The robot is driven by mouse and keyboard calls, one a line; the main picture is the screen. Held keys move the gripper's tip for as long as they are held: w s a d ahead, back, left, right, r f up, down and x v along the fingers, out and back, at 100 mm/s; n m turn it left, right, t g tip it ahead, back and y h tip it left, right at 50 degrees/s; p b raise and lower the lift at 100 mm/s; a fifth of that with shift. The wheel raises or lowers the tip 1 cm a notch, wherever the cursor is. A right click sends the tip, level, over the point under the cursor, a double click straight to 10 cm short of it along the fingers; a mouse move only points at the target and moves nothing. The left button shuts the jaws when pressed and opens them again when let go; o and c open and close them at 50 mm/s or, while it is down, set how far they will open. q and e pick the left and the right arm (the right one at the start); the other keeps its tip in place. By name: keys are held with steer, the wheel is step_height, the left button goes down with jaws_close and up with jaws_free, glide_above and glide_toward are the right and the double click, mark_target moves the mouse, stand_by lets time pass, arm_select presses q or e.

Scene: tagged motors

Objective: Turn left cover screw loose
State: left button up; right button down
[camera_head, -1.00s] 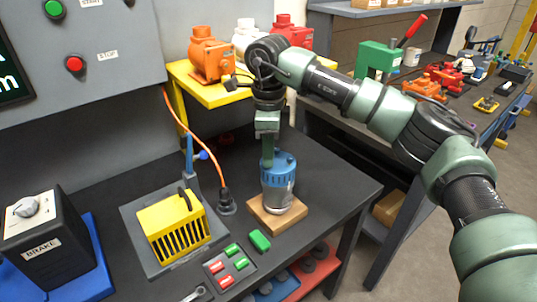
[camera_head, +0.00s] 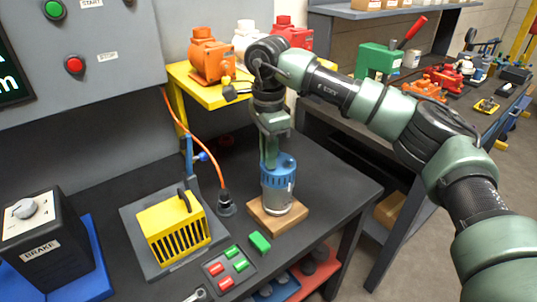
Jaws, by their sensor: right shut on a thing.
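A blue motor (camera_head: 278,186) with a silver lower body stands upright on a wooden block (camera_head: 262,217) near the table's right front. My right gripper (camera_head: 268,160) points down at the motor's top from above. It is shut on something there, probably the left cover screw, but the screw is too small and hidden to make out. My left gripper is not in view.
A yellow slotted box (camera_head: 172,228) stands on a grey plate left of the motor. A green block (camera_head: 260,242) and a panel of red and green tags (camera_head: 229,267) lie in front. A brake unit (camera_head: 40,240) stands far left. An orange cable (camera_head: 190,135) runs behind.

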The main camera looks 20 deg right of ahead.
steer(key=shift+s+f, duration=0.15)
steer(key=shift+f, duration=0.2)
steer(key=c, duration=1.4)
jaws_free()
steer(key=shift+r, duration=0.1)
steer(key=shift+r, duration=0.1)
step_height(320, 180, up, 8)
steer(key=shift+f+b, duration=0.2)
steer(key=shift+b, duration=0.45)
steer(key=shift+w, duration=0.2)
